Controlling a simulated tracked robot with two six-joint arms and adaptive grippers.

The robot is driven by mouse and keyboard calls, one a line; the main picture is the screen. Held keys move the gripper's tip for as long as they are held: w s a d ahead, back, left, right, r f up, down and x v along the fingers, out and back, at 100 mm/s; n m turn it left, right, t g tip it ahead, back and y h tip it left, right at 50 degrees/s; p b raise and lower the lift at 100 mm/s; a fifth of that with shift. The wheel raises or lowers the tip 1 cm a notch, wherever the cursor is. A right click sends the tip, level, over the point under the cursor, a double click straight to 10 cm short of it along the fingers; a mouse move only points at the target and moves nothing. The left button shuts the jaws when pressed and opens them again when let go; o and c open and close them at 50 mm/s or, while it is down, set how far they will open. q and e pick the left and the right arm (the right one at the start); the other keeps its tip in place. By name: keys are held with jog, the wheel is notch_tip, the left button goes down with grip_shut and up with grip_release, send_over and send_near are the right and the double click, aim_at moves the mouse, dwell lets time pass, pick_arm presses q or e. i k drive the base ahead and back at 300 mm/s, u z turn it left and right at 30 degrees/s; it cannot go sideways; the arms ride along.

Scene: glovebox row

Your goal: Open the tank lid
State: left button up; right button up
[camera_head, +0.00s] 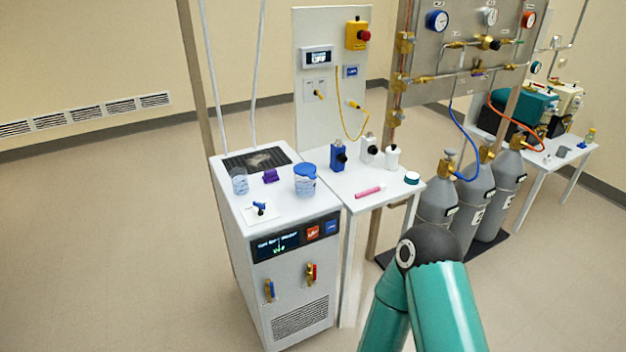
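A white cabinet unit (290,245) with a small display stands at the centre. On its top, near the front left, is a small white square plate (251,216) with a blue handle (260,207); this looks like the tank lid, and it appears to lie flat and shut. A clear jar with a blue lid (305,168) also stands on the cabinet top. Neither gripper shows. A teal link of my arm with a dark round joint rises at the bottom right, apart from the cabinet in the picture.
A clear beaker (239,181), a purple block (271,176) and a dark grille (257,160) are on the cabinet top. A white side table (345,187) with bottles and a pink item (369,192) adjoins it. Gas cylinders (474,195) stand right. Floor at left is clear.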

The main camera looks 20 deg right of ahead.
aim_at(301, 170)
jog(key=u, duration=0.05)
jog(key=i, duration=1)
jog(key=z, duration=0.05)
